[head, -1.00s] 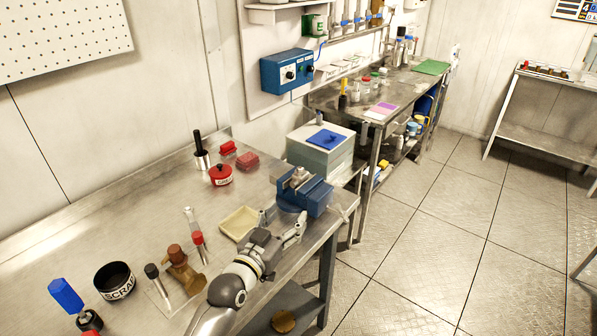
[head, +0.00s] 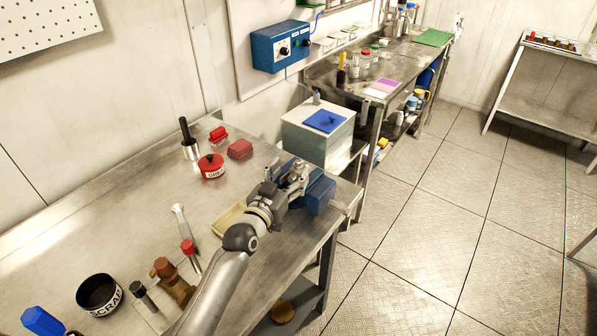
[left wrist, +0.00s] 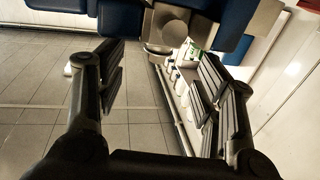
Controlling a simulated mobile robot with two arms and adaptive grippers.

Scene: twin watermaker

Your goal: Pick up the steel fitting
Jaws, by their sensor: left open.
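The steel fitting (left wrist: 166,27) shows in the left wrist view as a rounded metal piece between the blue jaws of the vise (left wrist: 120,18). In the head view the blue vise (head: 318,194) stands at the table's right edge, and my gripper largely covers the fitting there. My left gripper (head: 298,176) is over the vise. In the left wrist view its two fingers (left wrist: 163,62) are spread wide, with the fitting ahead of the gap between them and nothing held. My right gripper is not in view.
A shallow cream tray (head: 228,219) lies left of the vise, partly behind my arm. Red containers (head: 211,166), a black scrap bin (head: 99,292) and tools are farther left. Open floor lies right.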

